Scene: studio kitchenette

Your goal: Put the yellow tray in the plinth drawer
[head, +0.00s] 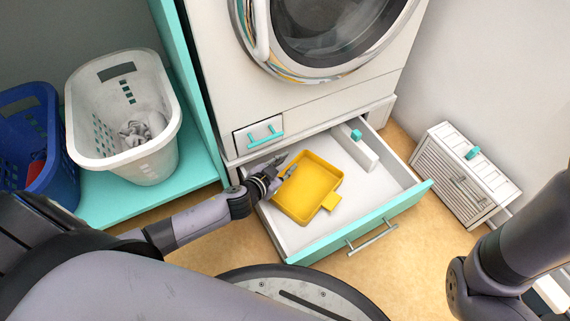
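The yellow tray (307,186) is a shallow square tray with a small tab handle at its lower right. It lies in or just over the open plinth drawer (310,233), in the left part; I cannot tell whether it touches the bottom. The drawer is white inside with a teal-edged front, and is pulled out under the washing machine. My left gripper (285,167) is at the tray's upper-left edge, its fingers apart; whether they touch the rim is unclear. My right arm shows at the right edge, but its gripper is outside the picture.
A white divided part with a teal knob (356,134) sits at the drawer's back. The washing machine (330,40) stands above. A white laundry basket (150,150) and a blue basket (40,135) stand left. A slatted white unit (455,178) stands right.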

